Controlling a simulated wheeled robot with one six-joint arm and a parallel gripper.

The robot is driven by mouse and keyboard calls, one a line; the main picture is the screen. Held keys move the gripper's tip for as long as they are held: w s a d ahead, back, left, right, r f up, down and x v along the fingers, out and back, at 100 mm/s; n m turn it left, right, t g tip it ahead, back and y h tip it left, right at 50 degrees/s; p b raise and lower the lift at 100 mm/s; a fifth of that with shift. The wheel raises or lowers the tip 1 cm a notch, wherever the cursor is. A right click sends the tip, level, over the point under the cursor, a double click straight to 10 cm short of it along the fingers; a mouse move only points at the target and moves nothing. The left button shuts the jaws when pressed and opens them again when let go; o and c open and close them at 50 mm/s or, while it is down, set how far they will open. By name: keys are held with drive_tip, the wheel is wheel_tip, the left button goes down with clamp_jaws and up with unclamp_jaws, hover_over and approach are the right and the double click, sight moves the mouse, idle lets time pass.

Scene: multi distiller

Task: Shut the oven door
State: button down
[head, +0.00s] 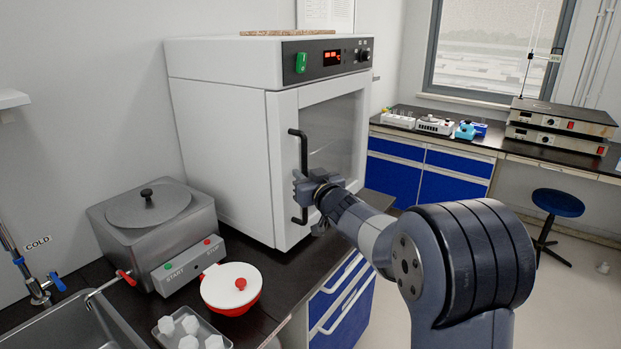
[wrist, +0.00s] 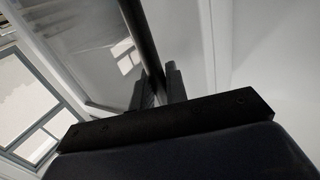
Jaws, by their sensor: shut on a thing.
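The white oven (head: 225,130) stands on the dark counter at the left of the head view. Its white-framed glass door (head: 335,130) is at or close to its frame; I cannot tell whether a small gap is left. A black vertical bar handle (head: 304,150) runs along the door's left side. My gripper (head: 303,188) is shut on the lower part of this handle. In the wrist view the handle (wrist: 140,40) passes down between my two dark fingers (wrist: 158,90), beside the door glass.
A grey water bath (head: 160,225) with a round lid, a red pot with a white lid (head: 232,286) and a tray of white pieces (head: 190,330) stand left of the oven. A blue stool (head: 557,203) stands at the right.

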drive_tip(key=shift+a+r, duration=0.15)
drive_tip(key=shift+r, duration=0.15)
drive_tip(key=c, duration=1.8)
unclamp_jaws()
drive_tip(key=shift+w+a+f, duration=0.1)
drive_tip(key=shift+o, duration=0.2)
drive_tip(key=shift+f, duration=0.1)
drive_tip(key=b+v, duration=0.1)
drive_tip(key=v, duration=1)
drive_tip(key=shift+w+a, duration=0.1)
drive_tip(key=shift+w, duration=0.05)
